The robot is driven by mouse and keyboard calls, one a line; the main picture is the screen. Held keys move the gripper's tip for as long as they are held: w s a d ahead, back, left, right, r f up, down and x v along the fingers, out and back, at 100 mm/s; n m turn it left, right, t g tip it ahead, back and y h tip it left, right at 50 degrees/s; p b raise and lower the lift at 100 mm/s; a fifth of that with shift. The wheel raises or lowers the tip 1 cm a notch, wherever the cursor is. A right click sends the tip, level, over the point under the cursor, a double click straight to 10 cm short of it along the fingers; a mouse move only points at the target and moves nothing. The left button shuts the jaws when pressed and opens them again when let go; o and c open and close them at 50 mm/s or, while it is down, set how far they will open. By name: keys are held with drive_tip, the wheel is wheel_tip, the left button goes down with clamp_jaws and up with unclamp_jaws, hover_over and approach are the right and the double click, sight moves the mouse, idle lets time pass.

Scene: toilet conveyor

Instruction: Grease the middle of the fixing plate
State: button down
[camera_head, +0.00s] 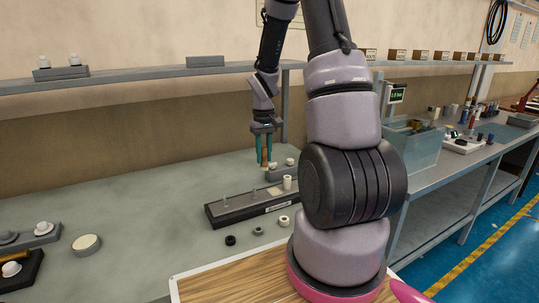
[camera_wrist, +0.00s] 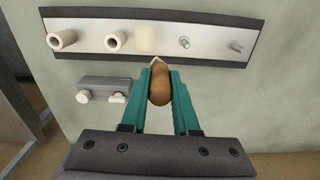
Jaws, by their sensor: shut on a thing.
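The fixing plate (camera_head: 248,206) is a long dark bar with a pale top strip, lying on the grey bench; it also shows in the wrist view (camera_wrist: 214,44). A cream patch (camera_wrist: 145,40) covers the middle of its strip, between two white sleeves (camera_wrist: 116,40) on one side and two metal pins (camera_wrist: 184,43) on the other. My gripper (camera_head: 264,150) is shut on a brown-handled tool (camera_wrist: 160,84) with a small pale tip, likely a brush. The tip is beside the plate's edge near the patch; I cannot tell whether it touches.
A small grey block (camera_wrist: 106,83) with two white knobs sits close to the plate. Several small rings (camera_head: 258,231) lie in front of the plate. A round tin (camera_head: 86,244) and blocks with white knobs (camera_head: 38,236) stand at left. A shelf (camera_head: 150,77) runs behind.

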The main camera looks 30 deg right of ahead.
sight(264, 170)
drive_tip(key=shift+f, duration=3.75)
drive_tip(key=shift+f, duration=0.6)
drive_tip(key=shift+s, duration=0.1)
drive_tip(key=shift+s, duration=1.8)
drive_tip(key=shift+w, duration=1.9)
drive_tip(key=shift+s, duration=1.85)
drive_tip(key=shift+w, duration=1.75)
